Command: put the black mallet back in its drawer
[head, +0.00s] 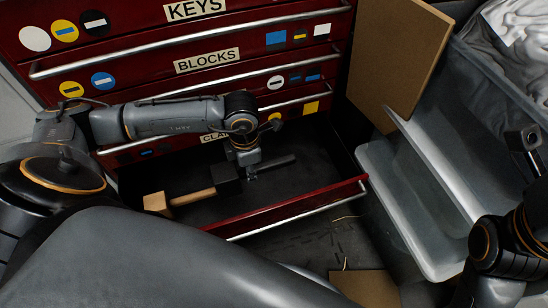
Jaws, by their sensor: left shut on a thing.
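The black mallet (226,180) is inside the open bottom drawer (300,208), its dark block head to the left and a dark handle running right. My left gripper (250,174) points down into the drawer and is shut on the handle, close to the head. I cannot tell whether the mallet touches the drawer floor. A mallet with a pale wooden head (157,204) and brown handle lies to its left, its handle end close to the black head. My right gripper (527,150) is at the right edge, over the grey bins; its jaw state is unclear.
The red cabinet (130,60) has closed drawers above, labelled KEYS and BLOCKS, with bar handles. A brown board (400,55) leans right of it. Grey bins (385,185) stand close to the open drawer's right side. The drawer floor is bare to the right.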

